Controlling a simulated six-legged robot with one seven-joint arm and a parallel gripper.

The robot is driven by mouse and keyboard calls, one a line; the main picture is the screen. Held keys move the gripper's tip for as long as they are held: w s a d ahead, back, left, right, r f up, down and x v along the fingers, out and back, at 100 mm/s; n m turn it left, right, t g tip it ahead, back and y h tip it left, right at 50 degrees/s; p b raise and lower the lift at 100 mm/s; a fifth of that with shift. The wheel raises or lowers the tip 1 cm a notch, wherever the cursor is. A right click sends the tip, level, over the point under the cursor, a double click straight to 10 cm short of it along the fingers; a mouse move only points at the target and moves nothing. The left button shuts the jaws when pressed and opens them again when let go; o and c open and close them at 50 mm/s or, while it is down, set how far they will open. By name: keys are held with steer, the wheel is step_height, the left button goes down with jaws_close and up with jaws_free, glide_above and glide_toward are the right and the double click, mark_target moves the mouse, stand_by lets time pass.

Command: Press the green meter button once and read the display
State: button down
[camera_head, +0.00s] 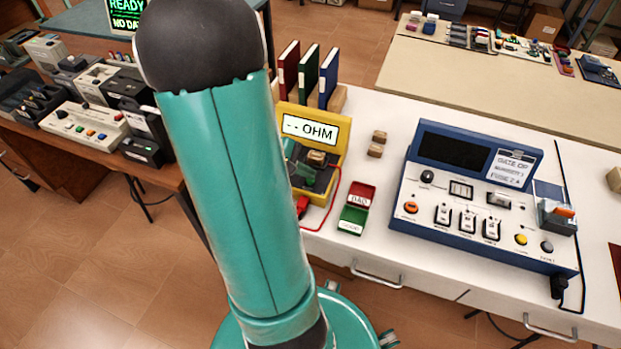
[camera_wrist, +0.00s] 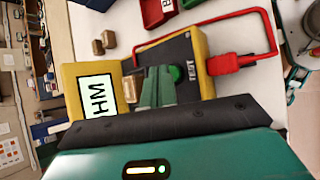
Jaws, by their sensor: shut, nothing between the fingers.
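The yellow meter (camera_head: 341,137) stands on the white table, partly hidden behind my arm in the head view. Its display (camera_head: 309,130) reads "-- OHM"; the wrist view shows part of this display (camera_wrist: 97,95), turned sideways, with "HM" legible. The green button (camera_wrist: 176,73) is on the meter's dark panel beside the word TEST. My gripper (camera_wrist: 158,72) is shut and empty over the panel. Its fingertips appear just left of the button in the wrist view; I cannot tell whether they touch it.
A red lead (camera_wrist: 233,62) loops from the meter. Red (camera_head: 361,190) and green (camera_head: 353,218) trays lie to its right, near small brown blocks (camera_head: 377,143). A blue instrument (camera_head: 480,200) stands further right. Binders (camera_head: 308,75) stand behind the meter.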

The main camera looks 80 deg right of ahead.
mark_target(306, 182)
steer(key=shift+f, duration=0.45)
stand_by(0.8)
steer(key=shift+r, duration=0.9)
step_height(306, 182, up, 5)
stand_by(0.6)
stand_by(0.8)
